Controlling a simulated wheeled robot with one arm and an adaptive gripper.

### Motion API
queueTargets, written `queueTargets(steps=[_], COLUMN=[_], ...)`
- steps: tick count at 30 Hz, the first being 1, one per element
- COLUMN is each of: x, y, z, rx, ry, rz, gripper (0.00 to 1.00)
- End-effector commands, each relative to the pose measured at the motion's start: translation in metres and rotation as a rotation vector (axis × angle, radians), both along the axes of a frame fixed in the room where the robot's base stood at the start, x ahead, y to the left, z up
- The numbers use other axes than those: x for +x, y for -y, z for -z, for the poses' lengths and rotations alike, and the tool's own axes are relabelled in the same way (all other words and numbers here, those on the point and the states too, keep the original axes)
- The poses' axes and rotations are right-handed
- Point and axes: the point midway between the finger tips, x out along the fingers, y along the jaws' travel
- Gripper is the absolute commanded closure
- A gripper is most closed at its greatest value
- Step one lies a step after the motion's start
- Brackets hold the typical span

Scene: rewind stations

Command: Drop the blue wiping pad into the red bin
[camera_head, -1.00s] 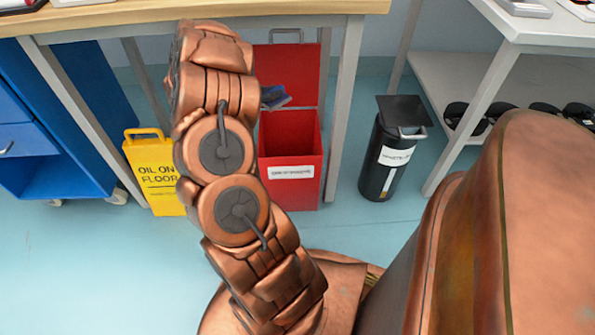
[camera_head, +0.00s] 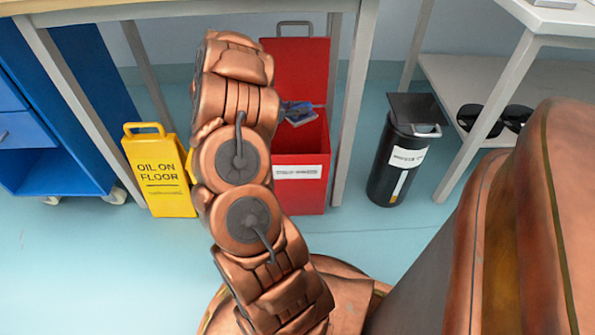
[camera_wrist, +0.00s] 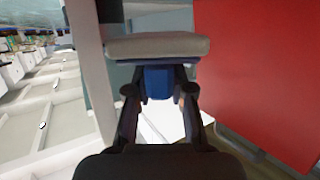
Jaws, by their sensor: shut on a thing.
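The red bin (camera_head: 302,195) stands on the floor under a table, its lid (camera_head: 295,66) raised at the back and its mouth open. My arm hides the bin's left side. My gripper (camera_wrist: 158,90) is shut on the blue wiping pad (camera_wrist: 157,82), which has a pale grey part across its far side in the wrist view. In the head view the pad (camera_head: 298,114) shows just right of my arm, at the bin's mouth in front of the lid. A broad red surface of the bin (camera_wrist: 255,75) fills the right of the wrist view.
A yellow oil warning sign (camera_head: 160,177) stands left of the bin. A black bin (camera_head: 400,150) stands to the right, beyond a table leg (camera_head: 353,105). A blue cabinet (camera_head: 65,130) is at the left. The floor in front is clear.

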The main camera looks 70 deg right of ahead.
Motion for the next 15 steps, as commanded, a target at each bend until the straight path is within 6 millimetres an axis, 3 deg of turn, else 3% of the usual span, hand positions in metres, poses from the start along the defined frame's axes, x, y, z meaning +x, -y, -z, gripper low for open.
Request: queueTargets(steps=[1, 5, 15], x=[0.0, 0.0001, 0.0001], y=[0.0004, 0.0005, 0.0002], z=[0.0095, 0.0161, 0.0167], rx=[-0.001, 0.0, 0.0], ry=[-0.001, 0.0, 0.0], rz=[0.0, -0.001, 0.0], gripper=[1.0, 1.0, 1.0])
